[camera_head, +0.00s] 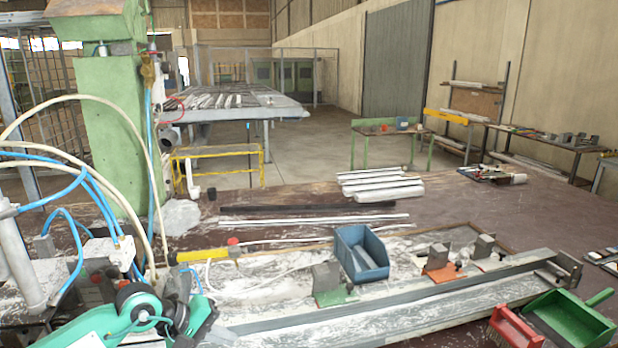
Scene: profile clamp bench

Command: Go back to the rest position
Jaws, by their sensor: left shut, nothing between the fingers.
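My left arm comes in at the lower left, green and black. My left gripper (202,316) is at its end, low over the left end of the clamp bench (290,283). It is shut with nothing in it, and its fingertips are hard to make out. A long grey metal profile (400,304) lies along the front of the bench, to the right of the gripper. My right gripper is not in view.
A blue bin (361,254) stands on the bench among several clamp blocks (437,258). A red brush (514,328) and a green dustpan (570,318) are at the lower right. Hoses and a green machine column (112,135) crowd the left. White profiles (380,186) lie behind.

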